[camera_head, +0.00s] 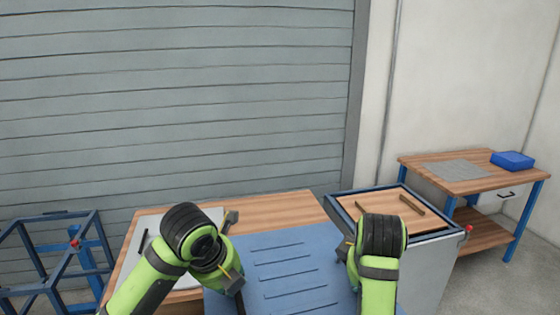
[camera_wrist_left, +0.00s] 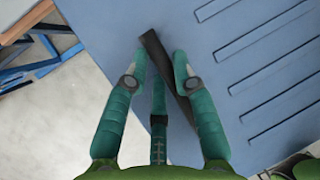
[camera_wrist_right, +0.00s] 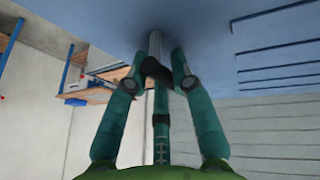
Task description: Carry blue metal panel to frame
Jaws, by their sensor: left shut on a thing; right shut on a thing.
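The blue metal panel (camera_head: 285,262) with several long slots lies between my two arms in the head view. It also fills the upper right of the left wrist view (camera_wrist_left: 205,50) and the top of the right wrist view (camera_wrist_right: 210,25). My left gripper (camera_head: 234,252) is shut on a dark bar-like handle (camera_wrist_left: 162,60) at the panel's left side. My right gripper (camera_head: 346,250) is shut on a handle (camera_wrist_right: 155,45) at the panel's right side. The fingertips partly hide both handles. A blue open frame (camera_head: 85,250) stands at the far left.
A wooden-topped table (camera_head: 275,207) with a pale sheet (camera_head: 150,238) lies behind the panel. A blue-rimmed cart (camera_head: 380,195) stands right. A workbench (camera_head: 480,185) with a blue bin (camera_head: 512,160) is farther right. A grey shutter (camera_head: 180,100) closes the back.

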